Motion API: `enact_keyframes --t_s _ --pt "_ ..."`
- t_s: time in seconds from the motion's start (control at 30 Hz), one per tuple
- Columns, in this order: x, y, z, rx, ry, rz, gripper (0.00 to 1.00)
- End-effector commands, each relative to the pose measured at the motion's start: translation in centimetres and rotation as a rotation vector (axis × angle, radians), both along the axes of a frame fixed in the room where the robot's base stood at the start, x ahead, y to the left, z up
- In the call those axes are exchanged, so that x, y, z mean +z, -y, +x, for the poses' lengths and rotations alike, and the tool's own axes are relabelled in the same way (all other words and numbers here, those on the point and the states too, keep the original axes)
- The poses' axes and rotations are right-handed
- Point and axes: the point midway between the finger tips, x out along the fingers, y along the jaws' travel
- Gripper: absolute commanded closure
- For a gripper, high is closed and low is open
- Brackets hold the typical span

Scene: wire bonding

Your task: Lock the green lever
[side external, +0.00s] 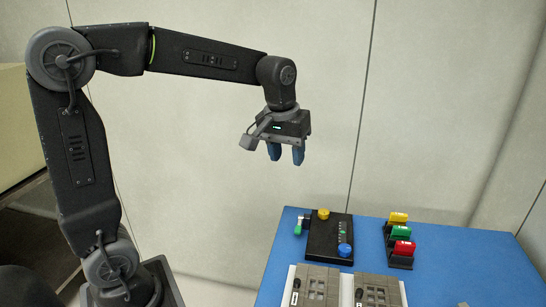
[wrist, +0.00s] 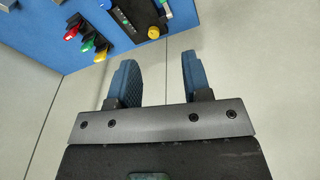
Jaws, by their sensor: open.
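The green lever (side external: 299,226) sticks out at the left side of a black control box (side external: 318,240) on the blue table in the side external view. It has a green handle and a pale metal part. In the wrist view my gripper (wrist: 157,65) is open, with nothing between the fingers.
The box bears a yellow knob (side external: 323,214) and a blue knob (side external: 345,250). A rack with yellow (side external: 398,217), green (side external: 400,232) and red (side external: 403,247) pieces stands to its right. Grey fixtures (side external: 315,286) lie in front.

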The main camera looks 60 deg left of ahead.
Motion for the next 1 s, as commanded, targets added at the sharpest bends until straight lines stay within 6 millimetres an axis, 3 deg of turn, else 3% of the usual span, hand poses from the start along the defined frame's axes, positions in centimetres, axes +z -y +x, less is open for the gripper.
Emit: enact_keyframes --t_s 0.1,0.33,0.87,1.0 --pt "0.6 0.8 -1.9 -0.052 0.032 0.010 0.55" --pt "1.0 1.5 -4.1 -0.116 0.071 0.026 0.55" --pt "1.1 1.9 -5.0 -0.144 0.089 0.033 0.55" --pt "1.3 2.7 -7.7 -0.216 0.138 0.053 0.55"
